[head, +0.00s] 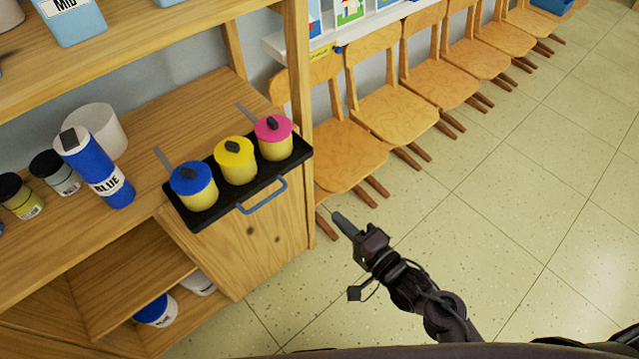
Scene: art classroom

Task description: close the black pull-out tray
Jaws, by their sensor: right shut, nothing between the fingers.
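The black pull-out tray (209,216) lies at the front edge of the wooden shelf unit and sticks out past it. A blue handle (263,197) is on its front side. Three yellow pots stand in it, with a blue lid (193,178), a yellow lid (235,151) and a pink lid (273,128). My right gripper (340,220) is shut and empty, to the right of the tray and apart from it, over the floor by the chairs. My left gripper is not in view.
A blue bottle (95,168), a white container (98,128) and small jars stand on the shelf left of the tray. A wooden post (297,70) rises behind the tray's right end. Wooden chairs (345,147) line the wall. The floor (500,215) at right is clear.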

